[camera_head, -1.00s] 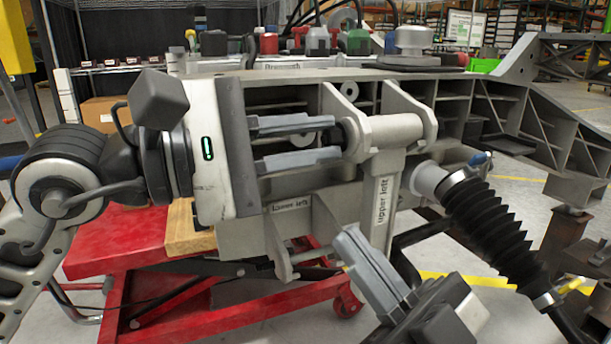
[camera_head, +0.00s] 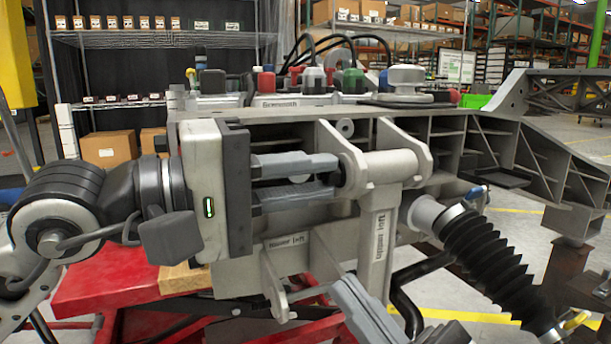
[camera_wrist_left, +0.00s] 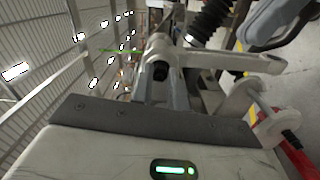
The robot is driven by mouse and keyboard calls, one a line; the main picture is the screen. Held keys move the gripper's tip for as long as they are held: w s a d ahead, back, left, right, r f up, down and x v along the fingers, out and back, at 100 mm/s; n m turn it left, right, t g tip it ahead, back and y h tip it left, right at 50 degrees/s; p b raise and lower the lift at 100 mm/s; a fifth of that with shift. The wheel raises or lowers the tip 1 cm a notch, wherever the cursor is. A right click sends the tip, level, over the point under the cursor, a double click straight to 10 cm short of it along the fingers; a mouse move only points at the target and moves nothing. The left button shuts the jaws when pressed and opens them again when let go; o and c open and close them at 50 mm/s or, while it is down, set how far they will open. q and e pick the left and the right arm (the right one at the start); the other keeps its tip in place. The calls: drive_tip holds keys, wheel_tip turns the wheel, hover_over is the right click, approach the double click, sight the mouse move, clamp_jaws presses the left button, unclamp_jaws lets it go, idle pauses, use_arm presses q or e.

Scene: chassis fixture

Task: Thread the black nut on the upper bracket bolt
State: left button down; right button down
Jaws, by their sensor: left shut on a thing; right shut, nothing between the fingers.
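My left gripper (camera_head: 333,176) reaches in from the left with its two grey fingers level and shut on the black nut. The black nut (camera_wrist_left: 160,71) shows between the fingertips in the left wrist view, at the near end of the upper bracket's pivot tube; in the head view it is mostly hidden. I cannot tell how far it sits on the bolt, which is hidden. The upper bracket (camera_head: 380,235), a grey arm with an "upper left" label, hangs from the tube between two chassis lugs. My right gripper (camera_head: 362,308) is shut and empty below it.
The lower bracket lugs (camera_head: 275,275) stick out below my left gripper. A black bellows damper (camera_head: 487,255) slants down at the right. A red cart (camera_head: 95,290) stands underneath. Bolts and coloured parts (camera_head: 320,78) stand on top of the chassis.

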use_arm(q)
drive_tip(key=shift+w+f, duration=0.15)
drive_tip(key=shift+f, duration=0.15)
drive_tip(key=m, duration=0.2)
drive_tip(key=shift+m, duration=0.4)
drive_tip(key=c, duration=1.3)
unclamp_jaws()
drive_tip(key=shift+a, duration=0.1)
drive_tip(key=shift+r, duration=0.1)
drive_tip(key=v, duration=0.9)
drive_tip(key=shift+r, duration=0.1)
drive_tip(key=shift+r, duration=0.1)
